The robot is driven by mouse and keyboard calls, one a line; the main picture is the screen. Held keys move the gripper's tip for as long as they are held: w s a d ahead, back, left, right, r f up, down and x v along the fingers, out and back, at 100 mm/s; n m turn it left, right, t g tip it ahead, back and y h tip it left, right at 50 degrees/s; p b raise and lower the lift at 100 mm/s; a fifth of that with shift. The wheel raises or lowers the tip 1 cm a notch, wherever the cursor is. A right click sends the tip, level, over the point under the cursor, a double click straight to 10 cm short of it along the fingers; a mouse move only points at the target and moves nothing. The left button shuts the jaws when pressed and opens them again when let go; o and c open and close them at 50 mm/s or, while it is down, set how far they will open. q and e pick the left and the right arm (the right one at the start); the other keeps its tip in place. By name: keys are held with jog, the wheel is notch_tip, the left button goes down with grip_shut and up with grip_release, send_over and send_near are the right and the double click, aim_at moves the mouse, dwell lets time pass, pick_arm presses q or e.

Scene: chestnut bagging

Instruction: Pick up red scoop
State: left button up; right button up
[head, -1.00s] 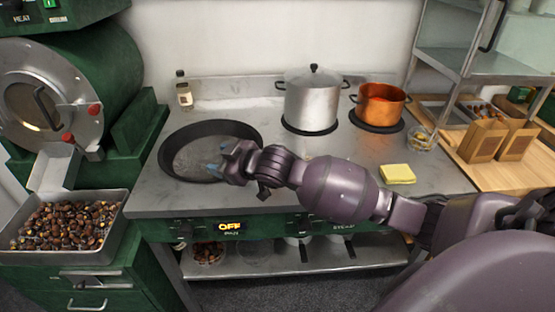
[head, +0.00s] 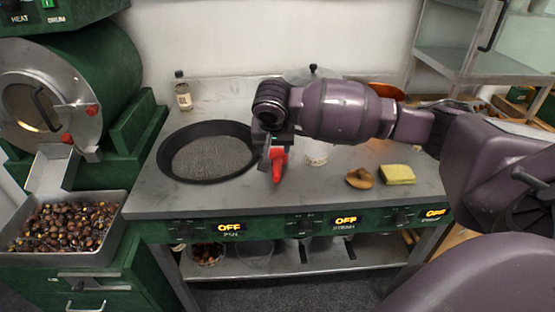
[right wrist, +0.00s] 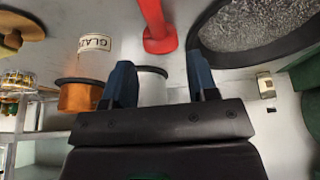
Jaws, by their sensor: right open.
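The red scoop (head: 279,164) shows in the head view as a red handle right beside my right gripper (head: 266,152), to the right of the black pan. The rest of it is hidden or cannot be told. In the right wrist view the red scoop (right wrist: 154,22) lies ahead of my right gripper (right wrist: 161,76), lined up with the gap between its blue fingers. The fingers are apart, with nothing seen held between them. My left gripper is not in view.
A black pan (head: 165,160) with speckled contents is left of the gripper. The copper pot (right wrist: 80,97) is partly hidden. The front counter is clear.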

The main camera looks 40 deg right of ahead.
aim_at(277, 163)
jog(key=shift+f, duration=0.15)
jog(key=b+x, duration=0.1)
jog(key=x, duration=0.3)
jog(key=shift+w+d+f, duration=0.1)
jog(key=shift+f, duration=0.15)
jog(key=shift+w+d+f, duration=0.15)
jog(key=shift+f, duration=0.25)
jog(key=x, duration=0.1)
jog(key=b+x, duration=0.1)
jog(key=x, duration=0.1)
jog(key=b+x, duration=0.1)
jog(key=shift+d+f, duration=0.35)
jog(key=shift+d, duration=0.05)
jog(key=shift+w+f, duration=0.1)
jog(key=c, duration=0.9)
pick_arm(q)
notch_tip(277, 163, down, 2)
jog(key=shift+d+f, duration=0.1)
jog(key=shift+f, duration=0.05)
pick_arm(e)
grip_shut()
